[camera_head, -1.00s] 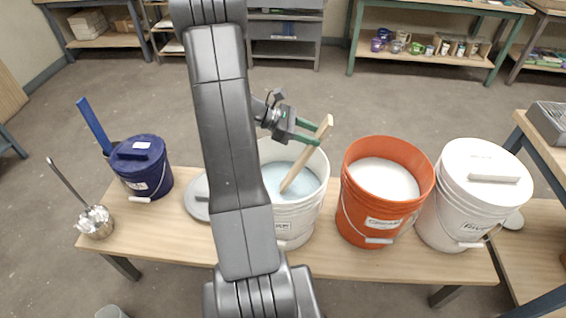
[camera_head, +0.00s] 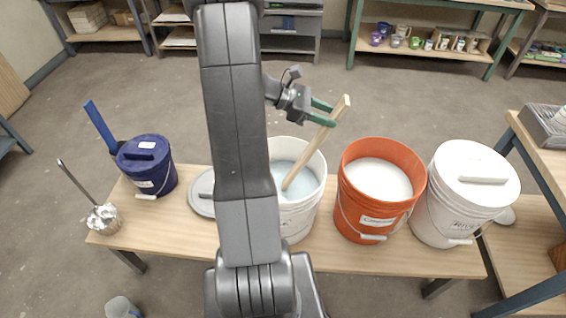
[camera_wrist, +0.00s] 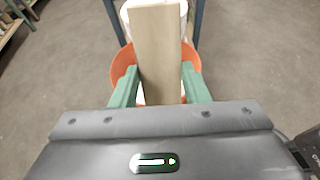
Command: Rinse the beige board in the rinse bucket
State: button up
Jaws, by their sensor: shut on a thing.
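The beige board (camera_head: 318,140) is a long flat strip, tilted up to the right. Its lower end is inside the open white bucket (camera_head: 296,215), at or in the pale bluish liquid (camera_head: 284,172); how deep is hard to tell. The label is too small to read for sure. My gripper (camera_head: 323,112), with green fingers, is shut on the board near its upper end, above the bucket's rim. In the wrist view the board (camera_wrist: 159,50) stands between both fingers (camera_wrist: 160,88).
An orange bucket (camera_head: 365,215) with whitish liquid and a lidded white bucket (camera_head: 450,215) stand to the right on the bench (camera_head: 340,260). My arm hides part of the bench.

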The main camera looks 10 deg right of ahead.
jog(key=shift+s+d+r+p, duration=0.25)
jog(key=shift+d+r+p, duration=0.55)
jog(key=shift+r+p, duration=0.9)
jog(key=shift+s+d+r+p, duration=0.2)
jog(key=shift+d+r+p, duration=0.75)
jog(key=shift+r, duration=1.45)
jog(key=shift+s+d+r+p, duration=0.25)
jog(key=shift+d+r+p, duration=0.45)
jog(key=shift+r+p, duration=1.05)
jog(key=shift+r+b, duration=0.35)
